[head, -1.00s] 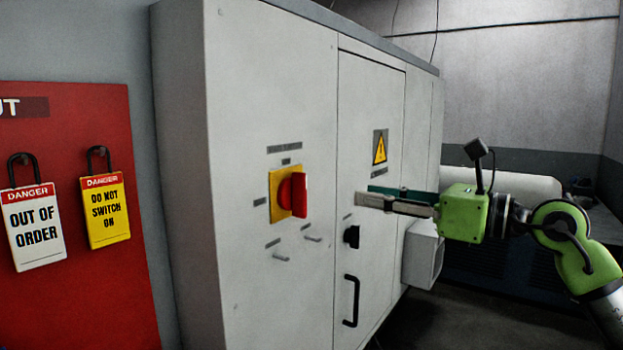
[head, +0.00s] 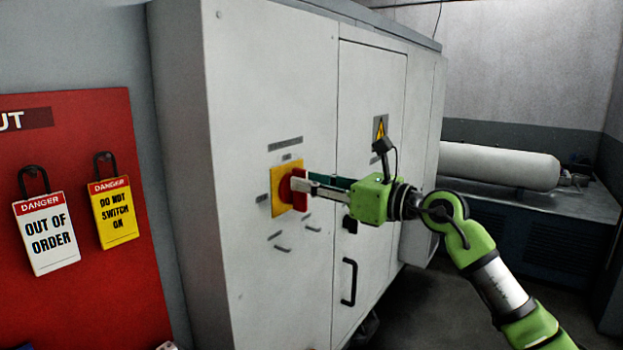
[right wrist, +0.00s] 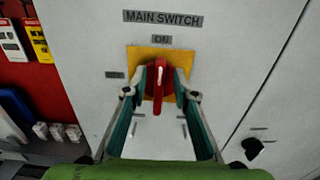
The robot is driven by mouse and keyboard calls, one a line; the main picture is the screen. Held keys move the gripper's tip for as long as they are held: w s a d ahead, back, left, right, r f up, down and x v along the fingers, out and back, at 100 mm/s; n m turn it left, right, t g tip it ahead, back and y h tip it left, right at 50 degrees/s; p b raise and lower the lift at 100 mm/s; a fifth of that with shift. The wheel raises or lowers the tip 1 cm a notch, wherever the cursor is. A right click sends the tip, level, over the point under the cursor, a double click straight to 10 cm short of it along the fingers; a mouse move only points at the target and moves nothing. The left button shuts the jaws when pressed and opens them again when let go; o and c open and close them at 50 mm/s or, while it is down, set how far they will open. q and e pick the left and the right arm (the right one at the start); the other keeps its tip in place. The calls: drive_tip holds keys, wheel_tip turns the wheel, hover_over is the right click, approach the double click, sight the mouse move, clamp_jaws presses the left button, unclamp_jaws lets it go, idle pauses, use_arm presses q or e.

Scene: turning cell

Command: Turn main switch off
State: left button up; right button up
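The main switch is a red rotary handle (head: 299,190) on a yellow plate (head: 279,205) on the grey cabinet door. In the right wrist view the red handle (right wrist: 159,80) stands upright, in line with the "ON" label (right wrist: 161,39) above it; a small label (right wrist: 115,75) at the plate's left is too small to read. My right gripper (right wrist: 161,84) is at the switch, open, with one finger on each side of the handle and a visible gap to it. In the head view the right gripper (head: 306,186) partly covers the handle. My left gripper is not in view.
A red lockout board (head: 85,285) with hanging danger tags stands at the left. Below the switch are small pegs (head: 283,248) and, to the right, a black door handle (head: 348,282). A white cylinder (head: 500,166) lies behind at the right.

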sight(286, 192)
clamp_jaws()
drive_tip(key=n+b, duration=0.2)
drive_tip(key=b, duration=0.1)
drive_tip(key=s+n+b, duration=0.1)
drive_tip(key=n+b, duration=0.2)
drive_tip(key=b, duration=0.1)
drive_tip(key=n+b, duration=0.3)
drive_tip(key=shift+s+a+f, duration=0.2)
drive_tip(key=shift+a+f, duration=0.2)
drive_tip(key=n+b, duration=0.2)
drive_tip(key=n, duration=0.1)
drive_tip(key=shift+s+a+f, duration=0.1)
drive_tip(key=shift+f, duration=0.1)
drive_tip(key=n+b, duration=0.2)
drive_tip(key=shift+s+a+f+n, duration=0.1)
drive_tip(key=shift+s+f+n, duration=0.1)
drive_tip(key=shift+n, duration=0.1)
drive_tip(key=shift+f+n+b, duration=0.15)
drive_tip(key=shift+n+b, duration=0.3)
drive_tip(key=shift+n, duration=0.65)
drive_tip(key=shift+f+n+b, duration=0.15)
drive_tip(key=shift+n+b, duration=0.25)
drive_tip(key=shift+n, duration=0.7)
